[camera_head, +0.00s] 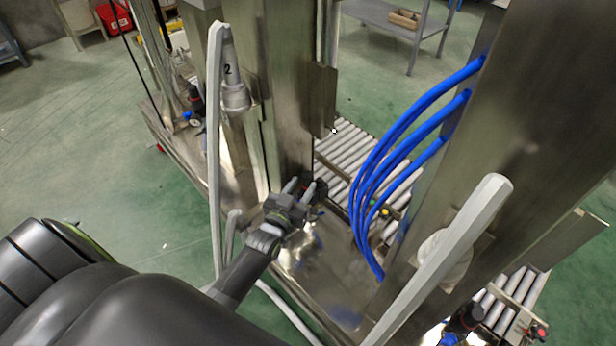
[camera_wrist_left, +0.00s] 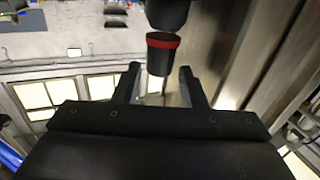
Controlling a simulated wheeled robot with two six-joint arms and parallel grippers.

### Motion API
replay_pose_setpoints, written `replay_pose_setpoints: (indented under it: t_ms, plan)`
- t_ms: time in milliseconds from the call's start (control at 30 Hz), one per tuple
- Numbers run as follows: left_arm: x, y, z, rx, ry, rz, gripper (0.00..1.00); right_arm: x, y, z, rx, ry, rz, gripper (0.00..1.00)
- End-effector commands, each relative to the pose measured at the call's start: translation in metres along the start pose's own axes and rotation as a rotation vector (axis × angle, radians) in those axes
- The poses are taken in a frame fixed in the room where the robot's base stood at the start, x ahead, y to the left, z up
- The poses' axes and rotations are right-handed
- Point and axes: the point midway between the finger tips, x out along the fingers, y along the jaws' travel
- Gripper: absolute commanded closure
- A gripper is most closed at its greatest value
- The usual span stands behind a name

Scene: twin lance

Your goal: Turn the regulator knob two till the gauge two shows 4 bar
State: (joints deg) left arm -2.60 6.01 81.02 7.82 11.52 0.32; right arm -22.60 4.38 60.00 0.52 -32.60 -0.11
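My left gripper (camera_head: 300,187) is low beside the steel column in the head view, fingers apart. In the left wrist view the same gripper (camera_wrist_left: 160,82) is open. A black knob with a red ring (camera_wrist_left: 160,58) sits just ahead of and between its fingertips; I cannot tell whether they touch it. A dark part (camera_head: 320,188) by the fingertips in the head view may be this knob. No number shows on it. No gauge face can be read, so the pressure is not visible. My right gripper is not in view.
A grey nozzle marked 2 (camera_head: 232,80) hangs on the column at upper left. Blue hoses (camera_head: 362,190) curve down right of the gripper. A roller conveyor (camera_head: 350,150) lies behind. Another dark regulator knob (camera_head: 467,317) is at lower right. Pale bars stand left and right.

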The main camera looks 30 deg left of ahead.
Motion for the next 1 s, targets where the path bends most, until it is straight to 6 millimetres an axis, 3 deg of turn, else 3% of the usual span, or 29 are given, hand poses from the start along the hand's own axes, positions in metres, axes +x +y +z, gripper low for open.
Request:
replay_pose_setpoints:
  t_ms: [100, 300, 667, 933, 1000]
  plan:
    - [0.021, 0.0, -0.001, 0.0, 0.001, 0.0, 0.62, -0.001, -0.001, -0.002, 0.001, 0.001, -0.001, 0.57]
    - [0.041, 0.0, 0.0, 0.0, -0.001, 0.0, 0.62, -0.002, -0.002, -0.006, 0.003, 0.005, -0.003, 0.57]
    - [0.046, 0.0, 0.0, 0.001, -0.001, -0.001, 0.62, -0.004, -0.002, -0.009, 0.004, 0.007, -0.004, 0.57]
    - [0.046, 0.0, 0.0, 0.0, -0.001, -0.001, 0.93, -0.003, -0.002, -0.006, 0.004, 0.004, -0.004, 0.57]
    - [0.046, 0.0, 0.0, 0.0, -0.001, -0.001, 0.94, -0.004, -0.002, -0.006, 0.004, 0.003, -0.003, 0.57]
